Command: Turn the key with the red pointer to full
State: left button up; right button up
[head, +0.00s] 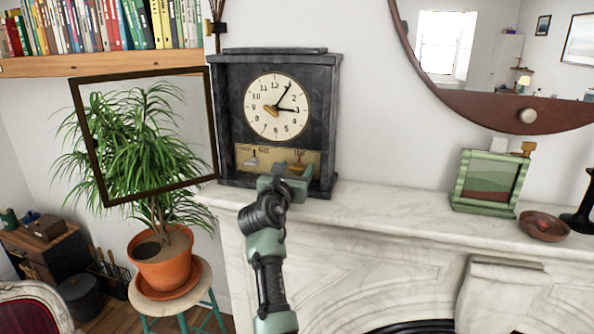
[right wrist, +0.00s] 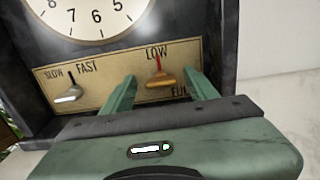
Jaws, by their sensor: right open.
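The black clock (head: 330,110) stands on the mantel with a brass panel (head: 241,160) below its dial. The key with the red pointer (right wrist: 161,79) is brass-coloured and sits at the panel's right. Its red pointer points up near the word LOW; FULL is partly hidden at lower right. A silver key (right wrist: 68,95) sits at the panel's left, by SLOW and FAST. My right gripper (right wrist: 160,84) is open, its two fingers on either side of the brass key with gaps visible. In the head view the right gripper (head: 285,180) partly covers the panel. My left gripper is out of view.
The clock's framed glass door (head: 92,150) stands open to the left, in front of a potted plant (head: 165,262). A green picture frame (head: 484,208) and a brown bowl (head: 543,226) stand farther right on the marble mantel (head: 400,208), with clear space between.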

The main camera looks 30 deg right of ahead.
jog(key=shift+s+a+r, duration=0.1)
jog(key=shift+s+a, duration=0.05)
jog(key=shift+c, duration=0.9)
grip_shut()
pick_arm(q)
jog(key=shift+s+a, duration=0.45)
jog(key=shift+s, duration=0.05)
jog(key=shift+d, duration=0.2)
